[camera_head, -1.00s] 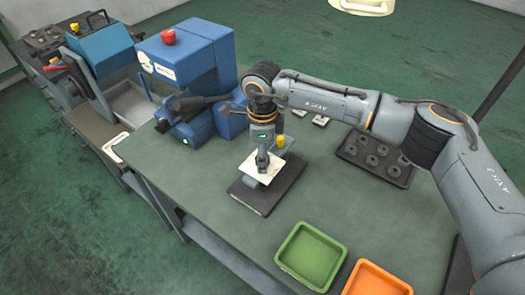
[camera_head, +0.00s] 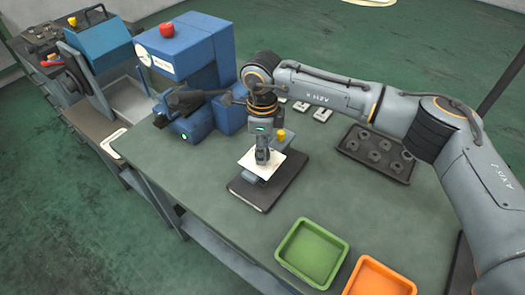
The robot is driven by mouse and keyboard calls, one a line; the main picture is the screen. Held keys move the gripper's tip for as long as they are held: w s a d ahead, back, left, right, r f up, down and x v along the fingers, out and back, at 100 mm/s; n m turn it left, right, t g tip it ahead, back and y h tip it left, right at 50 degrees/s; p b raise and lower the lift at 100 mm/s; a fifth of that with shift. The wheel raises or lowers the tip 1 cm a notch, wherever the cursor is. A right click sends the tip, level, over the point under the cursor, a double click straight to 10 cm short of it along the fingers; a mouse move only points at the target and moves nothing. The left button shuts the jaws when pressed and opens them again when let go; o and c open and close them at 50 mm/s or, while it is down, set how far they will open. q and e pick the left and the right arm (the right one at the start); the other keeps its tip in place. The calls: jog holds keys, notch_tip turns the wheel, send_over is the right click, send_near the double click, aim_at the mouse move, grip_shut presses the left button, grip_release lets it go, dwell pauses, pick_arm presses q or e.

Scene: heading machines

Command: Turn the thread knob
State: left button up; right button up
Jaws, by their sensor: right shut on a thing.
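A small fixture stands on the green table, with a dark base plate (camera_head: 258,195) and a white plate (camera_head: 262,170) on top. A yellow knob-like part (camera_head: 281,135) shows just behind my right gripper. My right gripper (camera_head: 262,160) points straight down over the white plate. Its fingers are shut at the middle of the plate, on the thread knob, which they hide. My left gripper is not in view.
A blue machine (camera_head: 188,50) with a red button stands at the back left. A green tray (camera_head: 285,262) and an orange tray (camera_head: 350,288) are at the front. A dark tray of round parts (camera_head: 349,147) lies to the right. The table's left front is clear.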

jog(key=m+b, duration=0.6)
jog(key=shift+f+b, duration=0.3)
jog(key=shift+b, duration=0.1)
jog(key=m+b, duration=0.3)
jog(key=shift+r+m, duration=0.1)
jog(key=shift+m, duration=0.3)
jog(key=shift+r+m+b, duration=0.1)
jog(key=shift+m+b, duration=0.9)
jog(key=shift+m, duration=0.6)
jog(key=shift+r, duration=0.1)
jog(key=o, duration=1.2)
jog(key=shift+c, duration=0.2)
